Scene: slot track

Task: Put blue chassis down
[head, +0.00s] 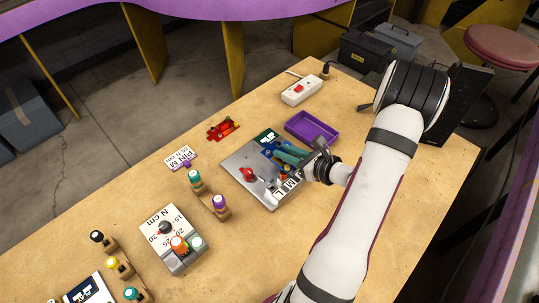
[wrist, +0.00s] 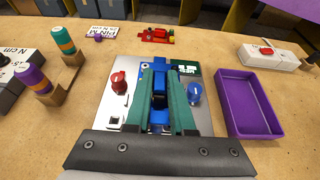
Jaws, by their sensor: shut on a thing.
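The blue chassis (wrist: 158,115) is between the two teal fingers of my gripper (wrist: 160,73), which are shut on it. In the head view my gripper (head: 289,154) is over the right part of a grey metal plate fixture (head: 240,165), and the blue chassis (head: 268,152) shows only in part beside the fingers. The plate (wrist: 117,108) is below the chassis in the wrist view. Whether the chassis touches the plate cannot be told. A red knob (wrist: 118,82) is left of the fingers and a blue knob (wrist: 194,93) is right of them.
A purple tray (wrist: 247,102), empty, lies right of the plate. A red car-like part (wrist: 158,35) lies behind it. A wooden holder (head: 209,203) with teal and purple-capped drivers stands left. A white box with a red switch (head: 300,90) is at the back.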

